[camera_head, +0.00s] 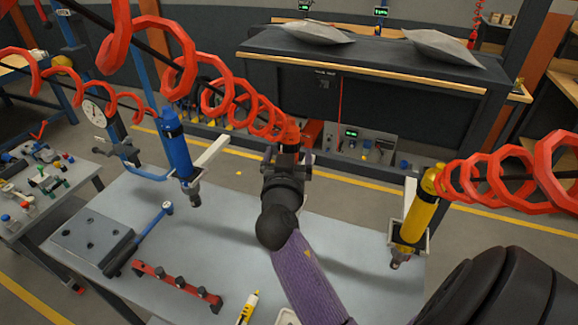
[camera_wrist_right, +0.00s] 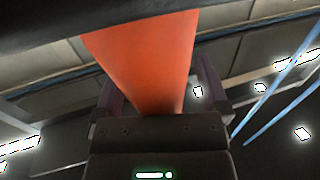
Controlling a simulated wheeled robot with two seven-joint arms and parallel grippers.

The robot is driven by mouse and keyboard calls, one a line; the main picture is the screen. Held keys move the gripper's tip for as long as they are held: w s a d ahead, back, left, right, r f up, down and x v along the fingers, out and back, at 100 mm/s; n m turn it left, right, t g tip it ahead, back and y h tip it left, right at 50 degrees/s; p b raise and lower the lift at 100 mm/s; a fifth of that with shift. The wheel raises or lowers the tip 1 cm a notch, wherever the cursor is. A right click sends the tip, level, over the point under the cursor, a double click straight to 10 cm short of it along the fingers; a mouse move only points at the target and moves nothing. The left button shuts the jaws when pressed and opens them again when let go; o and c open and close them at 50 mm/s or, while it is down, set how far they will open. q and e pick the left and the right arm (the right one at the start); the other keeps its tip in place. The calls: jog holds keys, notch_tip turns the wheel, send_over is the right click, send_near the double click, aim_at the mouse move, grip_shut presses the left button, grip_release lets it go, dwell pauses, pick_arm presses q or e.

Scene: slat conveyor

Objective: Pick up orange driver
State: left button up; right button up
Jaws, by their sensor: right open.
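The orange driver (camera_head: 291,132) hangs at the end of a red coiled hose above the middle of the table; my right gripper hides its lower part in the head view. My right gripper (camera_head: 287,160) is at the driver, its jaws open. In the right wrist view the orange driver body (camera_wrist_right: 148,60) fills the space between the two open fingers (camera_wrist_right: 160,92). I cannot tell whether either finger touches it. My left gripper is not in view.
A blue driver (camera_head: 177,148) hangs to the left and a yellow driver (camera_head: 420,208) to the right, each by a bracket. On the grey table (camera_head: 225,225) lie a hammer (camera_head: 150,225), a red rack (camera_head: 175,285) and a yellow marker (camera_head: 247,307).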

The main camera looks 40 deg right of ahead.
jog(key=shift+s+a+r, duration=0.1)
jog(key=shift+s+a, duration=0.1)
jog(key=shift+a, duration=0.1)
jog(key=shift+s+a+r, duration=0.3)
jog(key=shift+s+a, duration=0.15)
jog(key=shift+a, duration=0.35)
jog(key=c, duration=0.5)
jog(key=shift+w+d+f, duration=0.15)
jog(key=shift+d+f, duration=0.05)
jog(key=shift+d, duration=0.2)
jog(key=c, duration=0.4)
jog(key=shift+a, duration=0.1)
grip_shut()
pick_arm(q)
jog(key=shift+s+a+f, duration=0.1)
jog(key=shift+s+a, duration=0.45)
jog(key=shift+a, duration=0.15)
pick_arm(e)
jog(key=shift+r, duration=0.1)
